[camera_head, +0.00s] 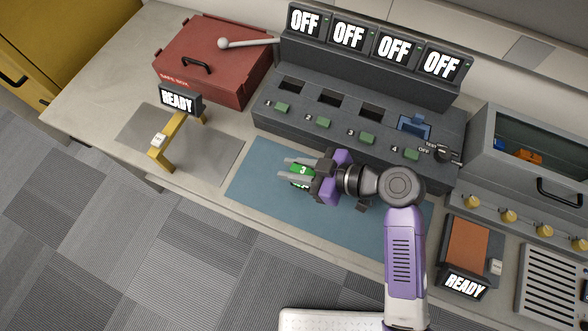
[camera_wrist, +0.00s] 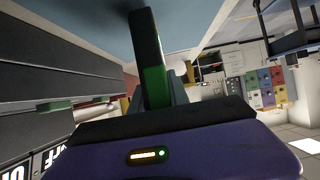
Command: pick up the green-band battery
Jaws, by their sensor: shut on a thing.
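The green-band battery (camera_head: 301,178) is a small dark block with a green band and a white mark that looks like a 3. It sits between the fingers of my gripper (camera_head: 299,173), over the blue mat (camera_head: 262,200). My gripper is shut on it and points left in the head view. In the wrist view the battery (camera_wrist: 156,85) shows as a dark piece with a green face, partly hidden by my gripper's body. I cannot tell whether it touches the mat.
A dark charger bank (camera_head: 300,118) with several slots and green buttons stands behind the mat, its screens reading OFF. A blue piece (camera_head: 414,127) sits at slot 4. A yellow stand (camera_head: 168,145) is left, a red box (camera_head: 205,75) behind it, a grey glass-fronted cabinet (camera_head: 500,165) right.

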